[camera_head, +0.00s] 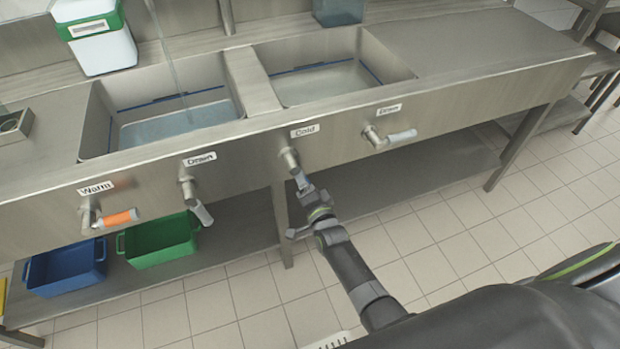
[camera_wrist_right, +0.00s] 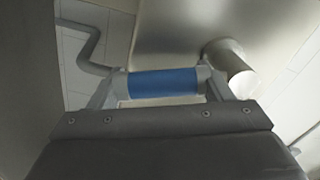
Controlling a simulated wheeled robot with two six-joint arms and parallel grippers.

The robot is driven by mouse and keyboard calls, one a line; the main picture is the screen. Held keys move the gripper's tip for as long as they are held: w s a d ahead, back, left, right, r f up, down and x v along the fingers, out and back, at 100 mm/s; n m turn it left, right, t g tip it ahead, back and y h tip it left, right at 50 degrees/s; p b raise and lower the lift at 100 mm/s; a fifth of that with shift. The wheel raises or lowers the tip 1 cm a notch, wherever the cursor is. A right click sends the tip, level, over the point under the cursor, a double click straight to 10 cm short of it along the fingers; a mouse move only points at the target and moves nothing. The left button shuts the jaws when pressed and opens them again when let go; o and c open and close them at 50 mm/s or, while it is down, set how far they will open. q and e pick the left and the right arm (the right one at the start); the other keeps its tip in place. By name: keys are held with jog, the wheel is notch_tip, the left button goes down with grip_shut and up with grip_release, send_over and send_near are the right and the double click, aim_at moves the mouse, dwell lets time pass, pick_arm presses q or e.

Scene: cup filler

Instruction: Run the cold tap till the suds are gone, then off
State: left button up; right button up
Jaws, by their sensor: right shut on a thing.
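The cold tap's valve (camera_head: 289,158) sits on the sink front under the "Cold" label (camera_head: 304,131). My right gripper (camera_head: 306,187) is at its lever, which points down and slightly right. In the right wrist view the gripper's fingers close on the lever's blue sleeve (camera_wrist_right: 164,83). A thin water stream (camera_head: 168,52) falls into the left basin (camera_head: 97,117), which holds pale blue water (camera_head: 180,122). I cannot make out clear suds there. The right basin (camera_head: 390,55) holds greyish water (camera_head: 325,84). My left gripper is not in view.
The warm tap's orange lever (camera_head: 119,218) points right. The left drain lever (camera_head: 203,214) points down; the right drain lever (camera_head: 402,136) points right. A blue crate (camera_head: 66,268) and green crate (camera_head: 160,241) stand on the lower shelf. The floor in front is clear.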

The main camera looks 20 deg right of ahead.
jog(key=shift+a+f+m, duration=0.15)
jog(key=shift+a+m, duration=0.3)
jog(key=shift+m, duration=0.25)
jog(key=shift+a+f+m, duration=0.15)
jog(key=shift+a+m, duration=0.3)
jog(key=shift+m, duration=0.25)
jog(key=o, duration=1.4)
jog(key=shift+s, duration=0.1)
jog(key=s+p, duration=0.1)
jog(key=s, duration=0.4)
jog(key=s+p, duration=0.1)
jog(key=s, duration=0.5)
jog(key=s+p, duration=0.1)
jog(key=s, duration=0.5)
jog(key=shift+s+d, duration=0.15)
jog(key=shift+d, duration=0.1)
